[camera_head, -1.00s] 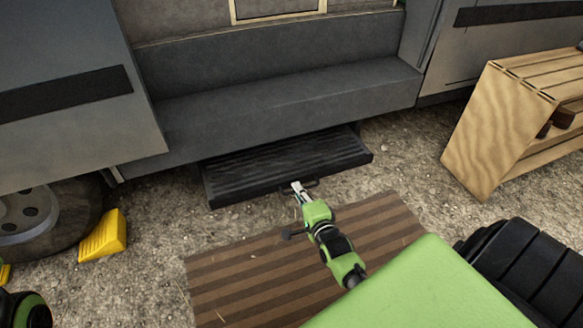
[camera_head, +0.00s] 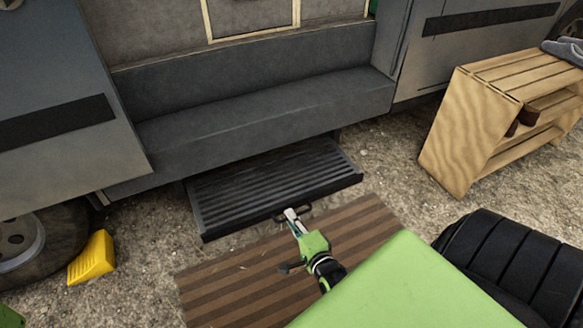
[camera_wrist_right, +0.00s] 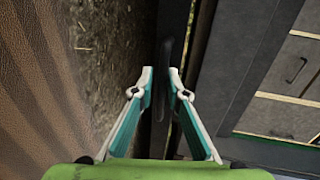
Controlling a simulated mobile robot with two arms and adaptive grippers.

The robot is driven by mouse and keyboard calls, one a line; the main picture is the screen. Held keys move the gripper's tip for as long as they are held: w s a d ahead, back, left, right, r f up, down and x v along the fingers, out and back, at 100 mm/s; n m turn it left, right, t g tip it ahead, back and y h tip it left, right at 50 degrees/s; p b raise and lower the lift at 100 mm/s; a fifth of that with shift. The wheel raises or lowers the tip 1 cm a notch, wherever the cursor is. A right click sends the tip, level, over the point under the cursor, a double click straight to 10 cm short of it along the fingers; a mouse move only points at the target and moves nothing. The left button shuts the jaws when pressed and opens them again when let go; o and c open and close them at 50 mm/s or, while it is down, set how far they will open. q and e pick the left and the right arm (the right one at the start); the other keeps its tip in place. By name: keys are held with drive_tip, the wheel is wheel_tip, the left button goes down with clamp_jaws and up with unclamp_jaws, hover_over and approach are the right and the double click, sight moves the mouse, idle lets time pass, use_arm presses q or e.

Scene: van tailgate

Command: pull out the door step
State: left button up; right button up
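The door step (camera_head: 272,182) is a black ribbed tread sticking out from under the van's grey sill. A small dark handle (camera_head: 308,210) is on its front edge. My right gripper (camera_head: 291,213) is at this handle, near the middle of the front edge. In the right wrist view the two fingertips (camera_wrist_right: 161,78) are closed in from both sides on the thin dark handle (camera_wrist_right: 165,58). The fingers cover part of it. My left gripper is not in view; only a bit of green shows at the lower left corner.
A brown striped mat (camera_head: 240,285) lies on the gravel in front of the step. A yellow wheel chock (camera_head: 92,258) is by the wheel at left. A wooden crate shelf (camera_head: 470,130) stands at right. Gravel between step and shelf is clear.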

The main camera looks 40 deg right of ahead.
drive_tip(key=v, duration=1.2)
idle(0.5)
